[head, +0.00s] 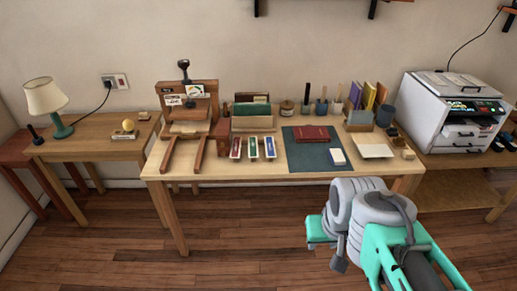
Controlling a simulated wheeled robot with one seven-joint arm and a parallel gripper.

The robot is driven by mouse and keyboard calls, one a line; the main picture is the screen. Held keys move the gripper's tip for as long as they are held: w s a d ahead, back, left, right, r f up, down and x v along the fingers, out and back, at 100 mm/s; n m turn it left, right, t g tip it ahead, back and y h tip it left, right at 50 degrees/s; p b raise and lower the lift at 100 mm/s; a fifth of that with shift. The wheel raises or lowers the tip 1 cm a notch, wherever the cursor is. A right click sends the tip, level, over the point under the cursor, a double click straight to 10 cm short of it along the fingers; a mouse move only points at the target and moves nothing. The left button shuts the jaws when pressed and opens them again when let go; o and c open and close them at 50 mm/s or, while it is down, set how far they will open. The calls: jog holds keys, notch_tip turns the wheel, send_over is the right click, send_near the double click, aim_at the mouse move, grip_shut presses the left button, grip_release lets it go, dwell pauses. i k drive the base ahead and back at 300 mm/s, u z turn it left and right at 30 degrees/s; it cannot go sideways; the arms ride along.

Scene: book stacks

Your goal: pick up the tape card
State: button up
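Two small white cards with dark print show at the wooden stand on the left of the main table in the head view. One card (174,100) is on the left of the stand and the other card (194,91) is a little higher on the right. The print is too small to read, so I cannot tell which is the tape card. My arm is at the lower right, in front of the table and apart from the cards. I cannot make out my gripper's fingers.
The main table (225,173) also holds narrow trays (253,148), a dark green mat (308,165) with a red book (311,134), and several pots along the back. A lamp (45,97) stands on the left table. A printer (446,112) stands at right. Floor in front is clear.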

aim_at(253, 151)
jog(key=z, duration=0.4)
jog(key=k, duration=0.5)
jog(key=z, duration=0.25)
jog(key=i, duration=1.6)
jog(key=u, duration=1.55)
jog(key=i, duration=0.95)
jog(key=u, duration=1.4)
jog(key=i, duration=0.15)
